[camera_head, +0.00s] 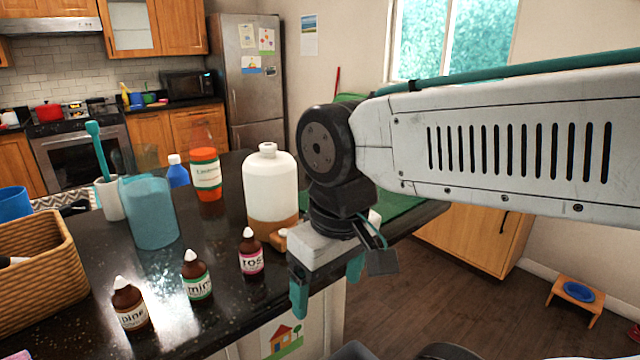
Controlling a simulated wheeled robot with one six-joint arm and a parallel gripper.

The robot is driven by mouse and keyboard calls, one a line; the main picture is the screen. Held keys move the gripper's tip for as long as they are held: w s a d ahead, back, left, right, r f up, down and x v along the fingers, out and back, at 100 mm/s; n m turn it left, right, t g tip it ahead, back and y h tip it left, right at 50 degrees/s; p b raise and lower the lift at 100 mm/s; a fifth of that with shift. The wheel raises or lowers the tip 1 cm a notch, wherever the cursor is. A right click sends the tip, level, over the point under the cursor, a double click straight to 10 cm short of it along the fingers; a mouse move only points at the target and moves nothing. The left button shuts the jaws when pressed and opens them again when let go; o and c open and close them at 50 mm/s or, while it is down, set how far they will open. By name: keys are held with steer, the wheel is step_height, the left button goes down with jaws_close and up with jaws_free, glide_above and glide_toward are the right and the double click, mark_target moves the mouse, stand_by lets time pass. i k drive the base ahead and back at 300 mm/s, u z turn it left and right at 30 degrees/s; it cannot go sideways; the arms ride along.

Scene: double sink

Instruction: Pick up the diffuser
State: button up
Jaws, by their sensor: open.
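What looks like the diffuser (271,178), a white rounded body with a small top cap and a wood-coloured base, stands upright on the dark countertop (185,318). A small wood-coloured piece sticks out at its lower front right. My gripper (327,285) is open and empty, its teal fingers pointing down by the counter's right edge. It is in front and to the right of the diffuser, apart from it in the picture; the exact depth gap is unclear. My wrist hides what lies just right of the diffuser.
Small brown bottles (197,275) stand in front of the diffuser. An orange bottle (206,181), a blue bottle (177,173), a teal jug (150,215) and a white cup with a teal brush (111,198) stand to its left. A wicker basket (38,275) is far left.

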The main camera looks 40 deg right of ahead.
mark_target(270, 210)
steer(key=z, duration=0.95)
steer(key=k, duration=0.9)
steer(key=u, duration=1.4)
steer(key=i, duration=0.5)
steer(key=z, duration=0.05)
